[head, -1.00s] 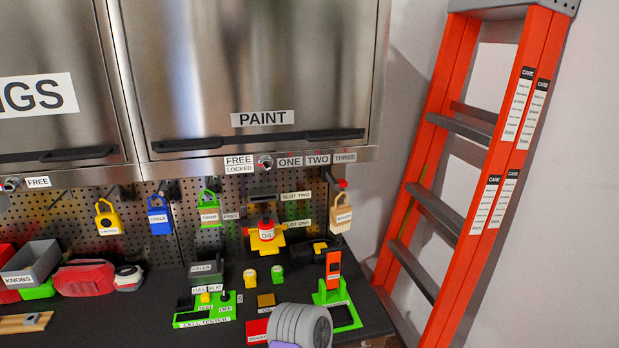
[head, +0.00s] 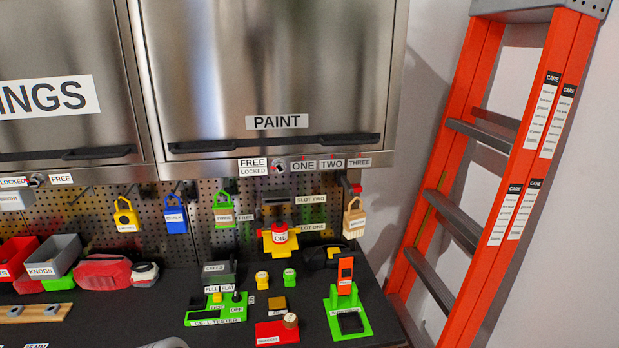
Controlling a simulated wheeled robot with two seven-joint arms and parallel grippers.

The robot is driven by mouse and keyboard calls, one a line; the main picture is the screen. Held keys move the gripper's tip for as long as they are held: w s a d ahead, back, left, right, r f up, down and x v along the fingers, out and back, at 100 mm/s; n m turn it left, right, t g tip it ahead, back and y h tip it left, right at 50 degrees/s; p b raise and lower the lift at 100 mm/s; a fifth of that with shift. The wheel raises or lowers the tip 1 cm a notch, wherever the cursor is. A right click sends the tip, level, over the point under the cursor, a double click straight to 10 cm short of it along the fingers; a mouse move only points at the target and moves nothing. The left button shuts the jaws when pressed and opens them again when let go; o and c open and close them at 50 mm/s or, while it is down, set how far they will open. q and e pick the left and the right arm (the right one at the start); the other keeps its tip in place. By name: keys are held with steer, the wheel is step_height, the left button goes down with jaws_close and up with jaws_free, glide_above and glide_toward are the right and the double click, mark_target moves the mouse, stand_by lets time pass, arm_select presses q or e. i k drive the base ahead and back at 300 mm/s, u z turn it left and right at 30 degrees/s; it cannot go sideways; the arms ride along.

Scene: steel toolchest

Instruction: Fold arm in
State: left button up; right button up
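Neither of my grippers shows in the head view. A small grey rounded piece (head: 166,343), which looks like part of my own arm, shows at the bottom edge, left of the middle. The rest of that arm is out of frame, and I cannot tell which arm it is. Whether either gripper is open or shut is not visible.
The dark worktop holds a green cell tester (head: 216,319), a red block (head: 271,334), a green stand (head: 349,325) and a grey knobs bin (head: 53,256). Padlocks hang on the pegboard, including a blue one (head: 175,221). Steel cabinets (head: 265,70) are above. An orange ladder (head: 460,160) stands right.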

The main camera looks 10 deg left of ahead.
mark_target(351, 188)
steer(key=z, duration=1.7)
steer(key=i, duration=1.25)
steer(key=u, duration=2.05)
